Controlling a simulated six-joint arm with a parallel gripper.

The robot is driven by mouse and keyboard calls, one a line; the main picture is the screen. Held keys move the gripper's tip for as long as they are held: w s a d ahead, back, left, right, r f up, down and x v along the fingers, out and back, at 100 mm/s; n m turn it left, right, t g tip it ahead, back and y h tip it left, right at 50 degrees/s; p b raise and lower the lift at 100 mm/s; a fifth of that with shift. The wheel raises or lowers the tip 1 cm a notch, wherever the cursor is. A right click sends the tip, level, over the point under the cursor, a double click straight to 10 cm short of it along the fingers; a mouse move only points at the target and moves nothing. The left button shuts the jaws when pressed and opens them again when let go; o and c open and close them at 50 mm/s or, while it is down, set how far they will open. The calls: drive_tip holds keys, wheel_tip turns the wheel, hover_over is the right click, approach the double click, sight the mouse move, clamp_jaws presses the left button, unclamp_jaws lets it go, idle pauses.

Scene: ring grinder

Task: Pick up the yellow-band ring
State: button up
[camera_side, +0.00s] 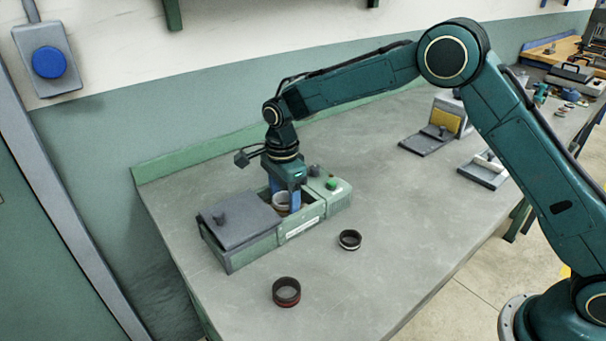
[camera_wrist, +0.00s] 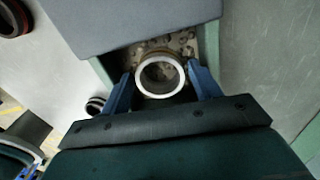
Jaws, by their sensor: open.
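A ring with a pale rim (camera_wrist: 161,92) stands in the open well of the green grinder box (camera_side: 297,233). It also shows in the side view (camera_side: 281,199), partly hidden by a finger. Its outside looks tan or brownish; I cannot clearly make out a yellow band. My gripper (camera_side: 285,203) points down into the well. In the wrist view its two blue fingers (camera_wrist: 161,88) are apart, one on each side of the ring. I cannot tell whether either finger touches it. No ring with a plainly yellow band shows elsewhere.
A grey lid with a knob (camera_side: 238,220) covers the box's left part; a green button (camera_side: 333,184) is at its right end. A red-banded dark ring (camera_side: 286,292) and a white-banded dark ring (camera_side: 349,240) lie on the bench in front.

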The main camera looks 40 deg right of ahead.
drive_tip(key=shift+f, duration=0.3)
drive_tip(key=c, duration=0.9)
drive_tip(key=shift+c, duration=0.2)
drive_tip(key=shift+r, duration=0.25)
wheel_tip(320, 180, up, 20)
drive_tip(key=shift+f, duration=0.15)
idle(0.4)
